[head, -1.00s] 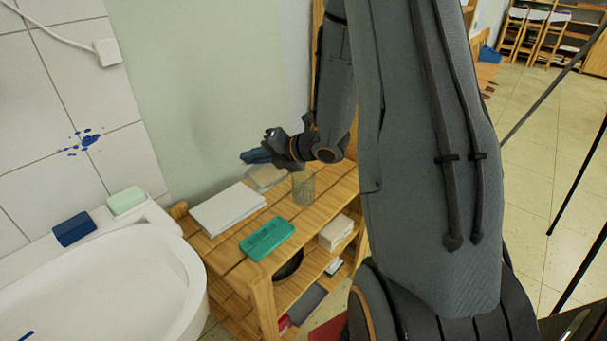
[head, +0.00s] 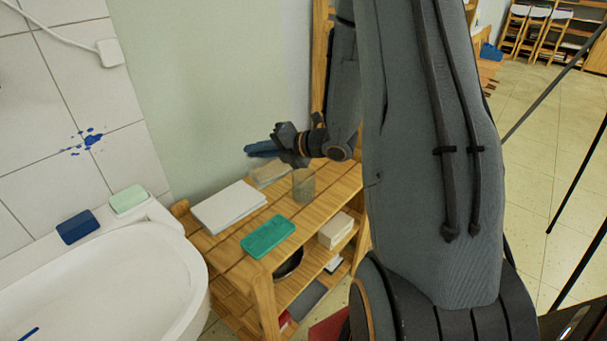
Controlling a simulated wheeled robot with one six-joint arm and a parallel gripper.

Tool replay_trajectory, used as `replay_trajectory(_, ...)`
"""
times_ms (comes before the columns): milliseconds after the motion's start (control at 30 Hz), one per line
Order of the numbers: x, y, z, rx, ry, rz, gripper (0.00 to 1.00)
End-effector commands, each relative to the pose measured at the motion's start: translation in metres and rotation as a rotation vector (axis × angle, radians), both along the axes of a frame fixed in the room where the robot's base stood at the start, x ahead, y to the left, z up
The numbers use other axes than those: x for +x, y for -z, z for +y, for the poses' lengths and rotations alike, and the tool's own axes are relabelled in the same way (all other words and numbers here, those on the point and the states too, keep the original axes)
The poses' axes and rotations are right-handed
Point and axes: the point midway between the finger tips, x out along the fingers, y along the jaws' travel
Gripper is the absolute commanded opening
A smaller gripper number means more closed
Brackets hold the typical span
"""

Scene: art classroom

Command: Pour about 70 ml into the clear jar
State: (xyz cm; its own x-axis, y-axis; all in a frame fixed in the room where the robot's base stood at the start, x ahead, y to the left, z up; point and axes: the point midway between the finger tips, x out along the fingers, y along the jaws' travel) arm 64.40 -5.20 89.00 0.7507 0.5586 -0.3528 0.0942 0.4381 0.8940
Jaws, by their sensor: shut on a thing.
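The clear jar (head: 304,187) stands upright on the top of the wooden shelf unit, near its back right. Its see-through wall looks brownish, and I cannot tell how much liquid is in it. My gripper (head: 283,147) is just above and to the left of the jar, apart from it. It is shut on a dark blue thing (head: 262,149) that points left and lies nearly level. Most of this thing is hidden by the gripper, so its shape and opening are unclear. No stream of liquid shows.
The wooden shelf unit (head: 228,252) also bears a white paper stack (head: 228,207), a teal case (head: 268,236) and a beige block (head: 269,174) close behind the jar. A white sink (head: 185,290) stands at left, with a blue sponge (head: 77,227) and pale green soap (head: 128,199).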

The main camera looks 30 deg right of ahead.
Motion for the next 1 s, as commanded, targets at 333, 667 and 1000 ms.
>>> replay_trajectory(333,-0.0005,-0.0015,-0.0025,0.009,0.0,-0.002,0.0)
replay_trajectory(667,-0.0011,-0.0027,-0.0047,0.019,0.0,-0.002,0.0)
replay_trajectory(1000,-0.0013,-0.0044,-0.0063,0.035,0.0,-0.003,0.0)
